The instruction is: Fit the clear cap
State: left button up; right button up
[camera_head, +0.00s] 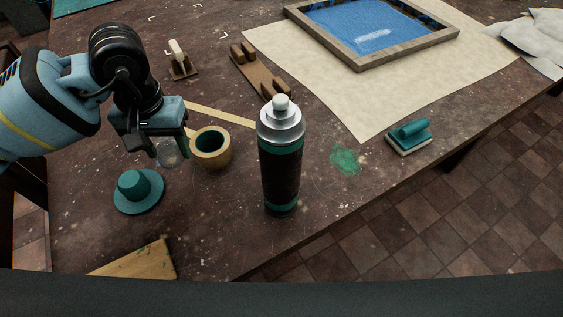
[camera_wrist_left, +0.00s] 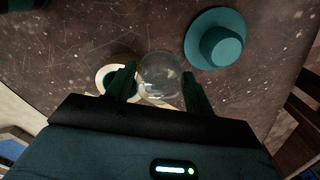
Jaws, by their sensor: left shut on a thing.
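The clear cap (camera_head: 168,156) is a see-through, rounded cup. My left gripper (camera_head: 169,142) is shut on it and holds it at the left of the table, beside the tape roll. In the left wrist view the clear cap (camera_wrist_left: 160,72) sits between the two dark fingers of my left gripper (camera_wrist_left: 159,88). The spray can (camera_head: 281,170) stands upright right of the gripper, apart from it. It has a dark body with teal bands, a silver shoulder and a bare white nozzle (camera_head: 281,104) on top. My right gripper is not in view.
A tan tape roll (camera_head: 222,155) stands between gripper and can. A teal hat-shaped lid (camera_head: 138,190) lies below the gripper. A wooden-framed screen (camera_head: 357,67) lies on paper behind. A teal-handled block (camera_head: 408,136) is at right. The table's front edge is close to the can.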

pick_arm(q)
jog(key=s+f, duration=0.1)
jog(key=s, duration=0.1)
jog(key=s+f, duration=0.1)
jog(key=s, duration=0.4)
jog(key=shift+s+f, duration=0.15)
jog(key=shift+f, duration=0.25)
jog(key=shift+s+f, duration=0.1)
jog(key=shift+s, duration=0.3)
jog(key=shift+s, duration=0.1)
